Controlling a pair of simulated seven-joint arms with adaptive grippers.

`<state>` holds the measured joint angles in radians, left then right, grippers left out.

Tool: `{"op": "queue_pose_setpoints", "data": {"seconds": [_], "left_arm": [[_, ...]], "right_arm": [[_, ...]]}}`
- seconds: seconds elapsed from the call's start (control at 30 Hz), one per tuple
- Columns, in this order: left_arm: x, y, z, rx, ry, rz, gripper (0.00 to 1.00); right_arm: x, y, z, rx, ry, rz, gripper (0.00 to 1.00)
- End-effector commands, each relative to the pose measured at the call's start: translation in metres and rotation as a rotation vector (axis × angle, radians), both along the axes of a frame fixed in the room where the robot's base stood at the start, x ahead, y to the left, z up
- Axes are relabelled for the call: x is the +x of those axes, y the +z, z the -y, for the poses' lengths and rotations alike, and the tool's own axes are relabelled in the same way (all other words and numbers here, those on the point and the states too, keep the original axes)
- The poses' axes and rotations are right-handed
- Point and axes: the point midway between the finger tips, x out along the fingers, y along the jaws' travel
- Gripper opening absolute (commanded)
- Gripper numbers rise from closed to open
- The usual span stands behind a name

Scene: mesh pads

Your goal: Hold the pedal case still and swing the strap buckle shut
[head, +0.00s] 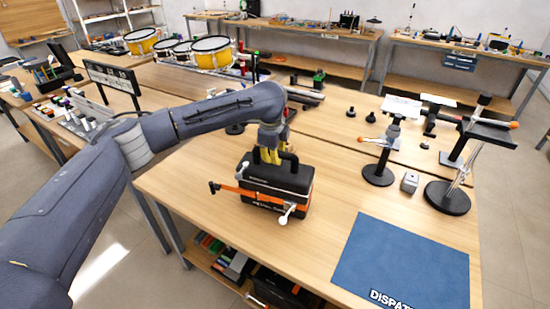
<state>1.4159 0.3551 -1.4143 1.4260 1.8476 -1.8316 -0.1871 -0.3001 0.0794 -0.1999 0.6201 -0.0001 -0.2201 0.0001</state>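The black pedal case (283,179) stands on the wooden table, with a dark arched handle on top. An orange strap (243,191) runs across its front; its left end reaches past the case to a small black piece (215,187). A pale metal buckle lever (287,213) sticks out at the lower front of the case. My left gripper (268,156), with yellow fingers, points down at the top of the case, at the handle. The handle and the gripper overlap in the picture, so whether the fingers are closed on it is unclear. My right gripper is not in view.
A blue mat (405,262) lies at the table's front right. Black round-based stands (379,174) and a small grey box (409,182) stand to the right. Yellow drums (211,52) stand at the back left. The table between case and mat is clear.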

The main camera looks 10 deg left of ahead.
Motion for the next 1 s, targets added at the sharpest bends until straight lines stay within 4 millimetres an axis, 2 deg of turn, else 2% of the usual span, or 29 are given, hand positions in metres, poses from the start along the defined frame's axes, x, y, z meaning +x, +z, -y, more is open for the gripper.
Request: {"op": "queue_pose_setpoints", "data": {"seconds": [0.37,1.0], "left_arm": [[0.0008,0.0015,0.0002,-0.001,0.000,0.003,0.00],[0.0000,-0.0069,0.0002,0.000,0.000,0.000,0.00]], "right_arm": [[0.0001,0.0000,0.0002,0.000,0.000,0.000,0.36],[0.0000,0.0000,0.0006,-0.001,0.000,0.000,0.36]]}}
